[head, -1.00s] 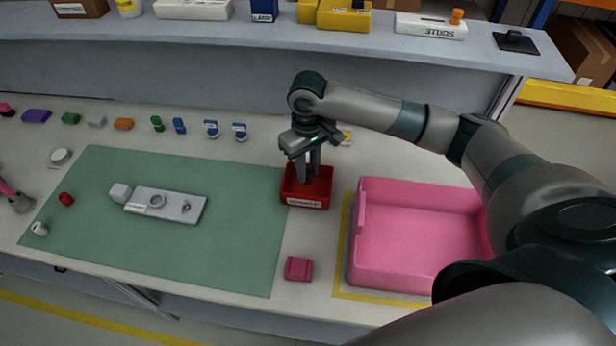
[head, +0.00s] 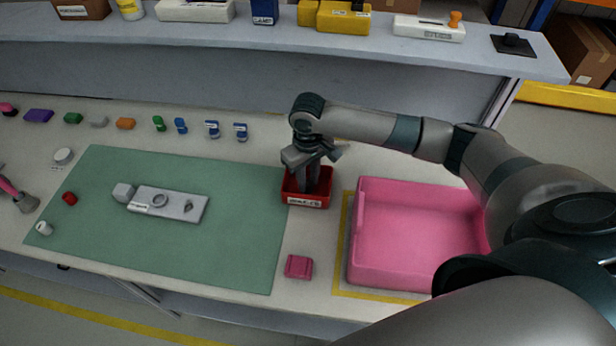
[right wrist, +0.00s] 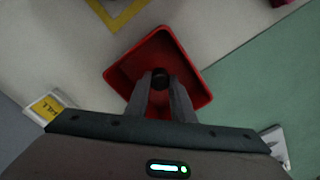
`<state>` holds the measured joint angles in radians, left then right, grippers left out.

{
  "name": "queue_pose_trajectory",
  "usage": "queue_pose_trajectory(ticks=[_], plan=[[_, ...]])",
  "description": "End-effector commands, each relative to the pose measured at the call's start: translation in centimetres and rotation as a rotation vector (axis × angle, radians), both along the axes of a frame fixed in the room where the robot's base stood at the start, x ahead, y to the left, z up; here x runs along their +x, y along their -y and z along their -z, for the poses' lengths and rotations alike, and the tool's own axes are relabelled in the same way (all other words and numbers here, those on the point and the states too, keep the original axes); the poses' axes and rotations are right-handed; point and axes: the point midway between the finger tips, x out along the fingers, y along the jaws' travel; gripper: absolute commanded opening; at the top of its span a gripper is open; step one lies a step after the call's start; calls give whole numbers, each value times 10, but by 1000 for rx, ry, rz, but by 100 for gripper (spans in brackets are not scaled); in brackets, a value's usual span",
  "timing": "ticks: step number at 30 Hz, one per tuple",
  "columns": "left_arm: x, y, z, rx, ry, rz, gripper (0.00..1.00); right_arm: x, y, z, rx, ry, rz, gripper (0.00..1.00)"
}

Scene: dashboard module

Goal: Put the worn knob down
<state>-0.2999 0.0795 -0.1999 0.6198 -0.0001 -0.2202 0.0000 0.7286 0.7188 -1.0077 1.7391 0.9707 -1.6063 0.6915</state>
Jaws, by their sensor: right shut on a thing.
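My right gripper (head: 309,184) points down into the small red bin (head: 306,203), which stands just right of the green mat. In the right wrist view the fingers (right wrist: 161,84) are shut on a small dark round knob (right wrist: 160,74), inside the outline of the red bin (right wrist: 188,52). In the head view the knob is hidden by the fingers and the bin wall. I cannot tell whether the knob touches the bin's floor.
A grey module (head: 168,204) lies on the green mat (head: 215,250), with a red cap (head: 69,198) and a white piece (head: 44,228) to its left. A large pink tray (head: 415,240) stands right of the bin. A pink block (head: 298,267) lies in front.

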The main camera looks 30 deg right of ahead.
Motion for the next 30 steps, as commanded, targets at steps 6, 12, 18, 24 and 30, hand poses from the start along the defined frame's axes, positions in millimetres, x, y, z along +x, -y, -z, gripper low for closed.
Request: queue_pose_trajectory(ticks=[6,12,18,24,30], plan=[[0,0,-1,0,0,0,87,0,0,2,1,0,0,40],[0,0,0,0,1,0,87,0,0,1,1,0,0,40],[0,0,3,0,1,0,87,0,0,-4,0,2,-1,40],[0,0,11,0,1,0,87,1,-1,-24,2,4,-2,40],[0,0,22,0,1,0,87,1,-1,-58,3,5,-2,40]])
